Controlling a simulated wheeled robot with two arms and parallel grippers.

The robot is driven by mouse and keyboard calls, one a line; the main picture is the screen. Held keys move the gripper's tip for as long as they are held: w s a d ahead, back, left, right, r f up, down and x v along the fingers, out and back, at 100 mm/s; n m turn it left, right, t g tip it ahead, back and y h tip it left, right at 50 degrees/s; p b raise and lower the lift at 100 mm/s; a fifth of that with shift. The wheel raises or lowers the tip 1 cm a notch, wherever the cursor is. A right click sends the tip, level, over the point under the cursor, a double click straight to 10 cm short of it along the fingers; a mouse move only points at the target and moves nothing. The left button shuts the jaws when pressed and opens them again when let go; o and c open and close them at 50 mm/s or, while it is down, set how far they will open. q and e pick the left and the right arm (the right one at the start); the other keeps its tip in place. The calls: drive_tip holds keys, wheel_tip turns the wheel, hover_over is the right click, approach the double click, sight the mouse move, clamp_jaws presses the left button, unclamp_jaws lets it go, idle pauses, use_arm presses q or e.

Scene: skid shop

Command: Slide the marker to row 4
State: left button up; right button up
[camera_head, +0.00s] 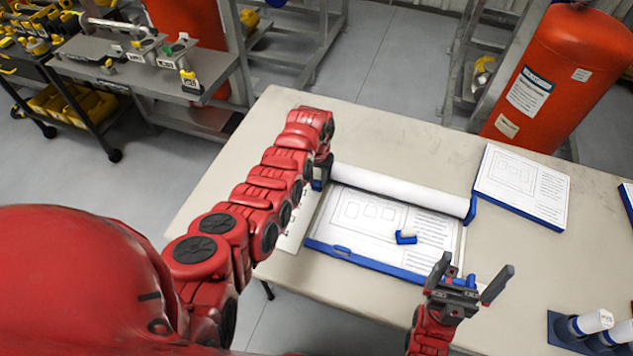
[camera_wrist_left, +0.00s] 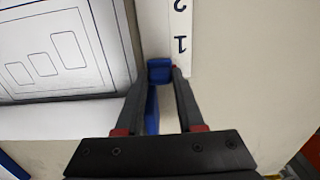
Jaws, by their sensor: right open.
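The marker, a small blue block (camera_wrist_left: 159,71), sits between the fingertips of my left gripper (camera_wrist_left: 160,78) in the left wrist view. The fingers touch or nearly touch both its sides. A small red tip shows at its right, beside the number 1 on a white row strip (camera_wrist_left: 181,35); 2 is above it, and other rows are not seen. In the head view my left gripper (camera_head: 322,172) points down at the board's far left corner, and my arm hides part of the strip (camera_head: 292,236). My right gripper (camera_head: 470,287) is open and empty near the board's front right corner.
A blue-edged board (camera_head: 368,262) with a printed sheet and white roll (camera_head: 400,190) lies on the table (camera_head: 270,115). A small blue-and-white piece (camera_head: 406,237) rests on the sheet. Another printed board (camera_head: 522,186) lies right; a blue holder with white cylinders (camera_head: 590,322) stands front right.

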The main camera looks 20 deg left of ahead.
use_arm(q)
clamp_jaws()
drive_tip(key=shift+s+r+p, duration=0.15)
drive_tip(key=shift+s+p, duration=0.2)
drive_tip(key=shift+p, duration=0.45)
drive_tip(key=s+p, duration=0.1)
drive_tip(key=p, duration=0.1)
drive_tip(key=shift+s+p, duration=0.3)
drive_tip(key=shift+s, duration=0.05)
drive_tip(key=shift+s+p, duration=0.75)
drive_tip(key=shift+p, duration=0.1)
drive_tip(key=shift+s+a, duration=0.1)
